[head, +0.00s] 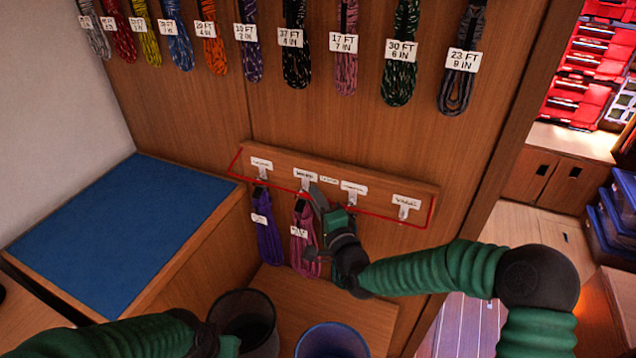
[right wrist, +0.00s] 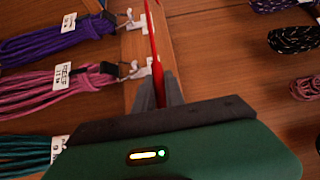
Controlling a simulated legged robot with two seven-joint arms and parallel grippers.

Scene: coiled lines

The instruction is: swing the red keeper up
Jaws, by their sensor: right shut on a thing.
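The red keeper (head: 275,188) is a thin red bar with bent ends, running along the front of the wooden hook board (head: 375,178). It lies low, across the hooks. My right gripper (head: 316,197) is shut on the bar near its middle. In the right wrist view the red keeper (right wrist: 153,45) runs down between the two grey fingers (right wrist: 160,92). A purple coil (head: 267,228) and a pink coil (head: 305,232) hang from hooks on the left. A teal coil (right wrist: 35,152) shows in the right wrist view. My left arm enters at the bottom left; its fingers are not visible.
Several labelled coils (head: 400,55) hang on the wall above the board. Two round bins (head: 246,318) stand below. A blue-topped bench (head: 115,225) is at the left. The rightmost hook (head: 404,212) looks empty. Red drawers (head: 580,75) stand beyond the panel edge.

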